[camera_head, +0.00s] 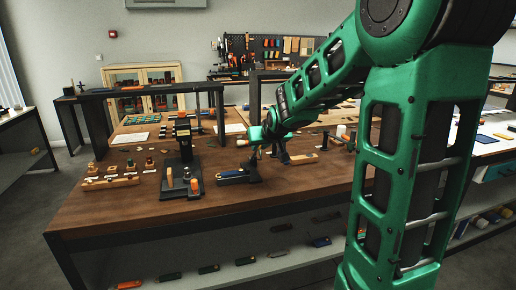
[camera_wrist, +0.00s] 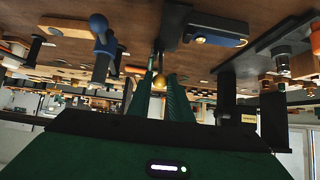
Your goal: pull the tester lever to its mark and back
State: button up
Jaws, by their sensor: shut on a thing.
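The tester is a dark post beside a low blue block (camera_head: 232,177) on the brown workbench, near its front middle. In the wrist view, which looks upside down, the post (camera_wrist: 172,28) shows at the top, with the blue block (camera_wrist: 218,35) to its right. A brass ball knob (camera_wrist: 159,82) on the lever sits between my two green fingers. My gripper (camera_head: 250,141) is shut on this knob, above the tester; in the wrist view the fingers (camera_wrist: 160,90) stand on either side of it. I cannot make out the lever's mark.
A black stamping press (camera_head: 183,155) stands left of the tester. Further left is a wooden rack of knobbed pieces (camera_head: 110,182). In the wrist view, a blue-handled upright tool (camera_wrist: 102,40) stands left of my fingers. Bare wood lies along the bench front (camera_head: 130,210).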

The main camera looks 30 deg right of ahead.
jog(key=shift+w+d+r, duration=0.2)
jog(key=shift+w+r, duration=0.5)
jog(key=shift+w, duration=0.15)
jog(key=shift+w+d+r, duration=0.2)
jog(key=shift+w+r, duration=0.5)
jog(key=shift+w, duration=0.25)
jog(key=shift+w+d+r, duration=0.2)
jog(key=shift+w+r, duration=0.05)
jog(key=shift+w, duration=0.4)
jog(key=shift+w+d+r, duration=0.15)
jog(key=shift+w+r, duration=0.1)
jog(key=shift+w, duration=0.35)
jog(key=shift+w+d+r, duration=0.2)
jog(key=shift+w+r, duration=0.05)
jog(key=shift+w, duration=0.4)
jog(key=shift+w, duration=0.1)
jog(key=shift+w+d+r, duration=0.15)
jog(key=shift+w+d, duration=0.05)
jog(key=shift+w, duration=0.5)
jog(key=o, duration=0.9)
jog(key=shift+c, duration=0.2)
